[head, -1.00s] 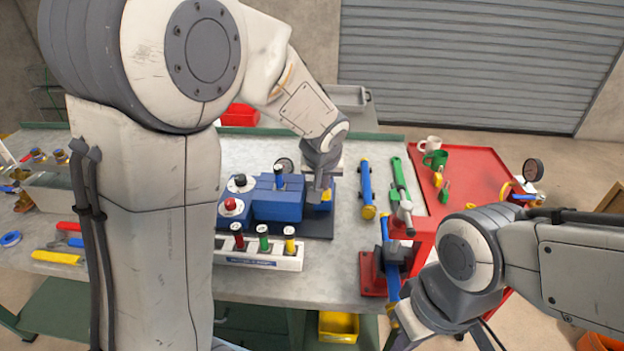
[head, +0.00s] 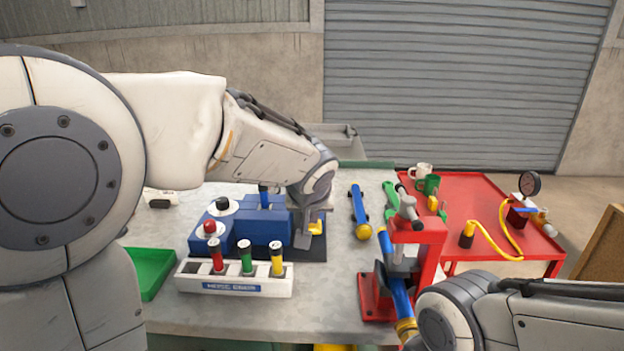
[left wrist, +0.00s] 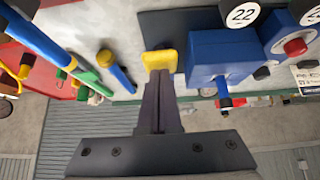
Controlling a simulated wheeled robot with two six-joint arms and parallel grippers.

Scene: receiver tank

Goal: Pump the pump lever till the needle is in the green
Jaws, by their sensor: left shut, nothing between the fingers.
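A blue unit (head: 262,228) with a red knob and a black knob stands on a dark base plate on the bench. A yellow piece (head: 318,226), perhaps the pump lever's end, is at its right side. It also shows in the left wrist view (left wrist: 160,60). My left gripper (head: 303,240) is shut and empty, its fingertips pointing down right beside the yellow piece; I cannot tell whether they touch. The shut fingers also show in the left wrist view (left wrist: 158,82). A round gauge (head: 530,183) stands on the red cart; its needle is too small to read. My right gripper is out of view.
A white rack (head: 235,287) with red, green and yellow-capped cylinders stands in front of the unit. A red vise (head: 378,297) with a blue bar is to the right. A green tray (head: 148,270) lies at left. The red cart (head: 470,190) carries mugs and a yellow hose.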

